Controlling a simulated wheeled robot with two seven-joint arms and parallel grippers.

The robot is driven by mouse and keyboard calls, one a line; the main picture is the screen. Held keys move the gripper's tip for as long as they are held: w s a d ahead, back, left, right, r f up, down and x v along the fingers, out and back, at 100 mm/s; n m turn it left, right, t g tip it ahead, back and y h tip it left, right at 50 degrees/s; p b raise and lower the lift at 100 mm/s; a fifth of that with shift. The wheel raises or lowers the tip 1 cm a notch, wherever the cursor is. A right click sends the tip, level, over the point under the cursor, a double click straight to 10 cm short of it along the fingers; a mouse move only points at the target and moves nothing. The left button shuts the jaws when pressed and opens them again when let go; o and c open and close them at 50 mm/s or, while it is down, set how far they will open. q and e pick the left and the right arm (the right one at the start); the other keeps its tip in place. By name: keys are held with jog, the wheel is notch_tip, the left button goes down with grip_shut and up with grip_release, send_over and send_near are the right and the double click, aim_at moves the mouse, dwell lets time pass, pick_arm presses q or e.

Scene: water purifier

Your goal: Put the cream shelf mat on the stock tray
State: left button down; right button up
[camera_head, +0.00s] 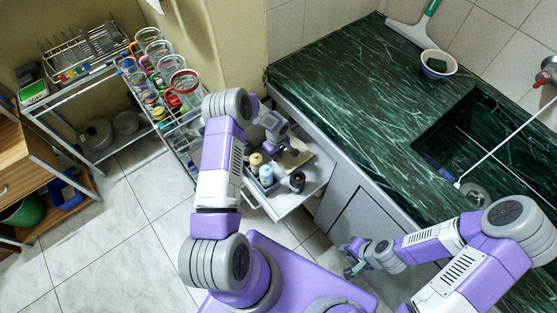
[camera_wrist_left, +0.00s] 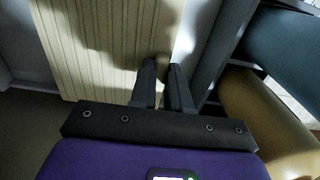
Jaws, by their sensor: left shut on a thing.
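The cream shelf mat (camera_wrist_left: 100,45), ribbed with fine lines, fills the upper left of the left wrist view. My left gripper (camera_wrist_left: 163,68) is shut on it, its fingers close together near the mat's right side. In the head view my left gripper (camera_head: 284,150) is over the back of a pale pull-out tray (camera_head: 290,203), which looks like the stock tray.
Several bottles stand in the tray: a tan one (camera_head: 256,161), a blue one (camera_head: 266,176) and a dark one (camera_head: 297,182). A wire rack with glass jars (camera_head: 185,84) stands left. The green counter (camera_head: 350,85) with a sink is right.

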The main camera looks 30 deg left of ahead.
pick_arm(q)
notch_tip(320, 180, down, 4)
jog(key=shift+r+b, duration=0.25)
jog(key=shift+b, duration=0.4)
jog(key=shift+f, duration=0.1)
jog(key=shift+f, duration=0.1)
jog(key=c, duration=1.1)
grip_release()
notch_tip(320, 180, up, 12)
jog(key=p, duration=0.4)
jog(key=shift+r, duration=0.2)
